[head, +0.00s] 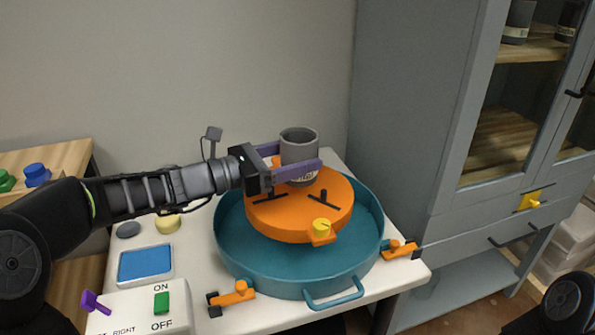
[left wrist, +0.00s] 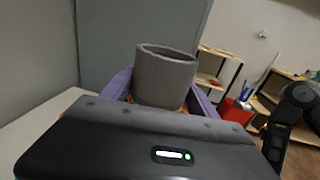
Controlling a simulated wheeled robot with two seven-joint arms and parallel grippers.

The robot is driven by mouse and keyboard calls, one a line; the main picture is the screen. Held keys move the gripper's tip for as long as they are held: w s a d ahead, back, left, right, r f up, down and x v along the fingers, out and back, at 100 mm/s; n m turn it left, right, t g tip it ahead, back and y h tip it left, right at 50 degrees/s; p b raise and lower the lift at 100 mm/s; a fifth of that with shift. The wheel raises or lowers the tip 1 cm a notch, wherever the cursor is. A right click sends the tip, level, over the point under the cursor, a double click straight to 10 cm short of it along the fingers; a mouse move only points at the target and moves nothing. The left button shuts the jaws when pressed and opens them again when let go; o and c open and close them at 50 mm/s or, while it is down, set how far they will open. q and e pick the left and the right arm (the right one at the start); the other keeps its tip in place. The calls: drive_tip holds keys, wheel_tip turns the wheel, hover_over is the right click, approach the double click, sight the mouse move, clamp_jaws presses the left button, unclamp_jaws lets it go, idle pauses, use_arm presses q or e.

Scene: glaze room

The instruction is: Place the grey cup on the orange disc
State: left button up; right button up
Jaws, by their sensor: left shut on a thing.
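The grey cup (head: 299,147) is upright between the purple fingers of my left gripper (head: 297,169), which is shut on it. It is over the back part of the orange disc (head: 278,219); I cannot tell whether its base touches the disc, as the fingers hide part of it. The cup also shows in the left wrist view (left wrist: 165,76), between the purple fingers. The disc sits inside a round teal basin (head: 240,252). A yellow knob (head: 321,227) is at the disc's front edge. My right gripper is not in view.
The basin stands on a white table (head: 190,250). Orange clamps (head: 236,293) are around the basin. A control box with a green switch (head: 162,302) is at the front left. A grey cabinet (head: 410,110) stands close on the right.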

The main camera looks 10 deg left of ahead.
use_arm(q)
wheel_tip(320, 180, down, 3)
drive_tip(key=shift+f+b, duration=0.2)
drive_tip(key=shift+b, duration=0.15)
drive_tip(key=o, duration=1.7)
drive_tip(key=shift+c, duration=0.2)
drive_tip(key=shift+a, duration=0.1)
drive_tip(key=p+v, duration=0.1)
drive_tip(key=v, duration=1.1)
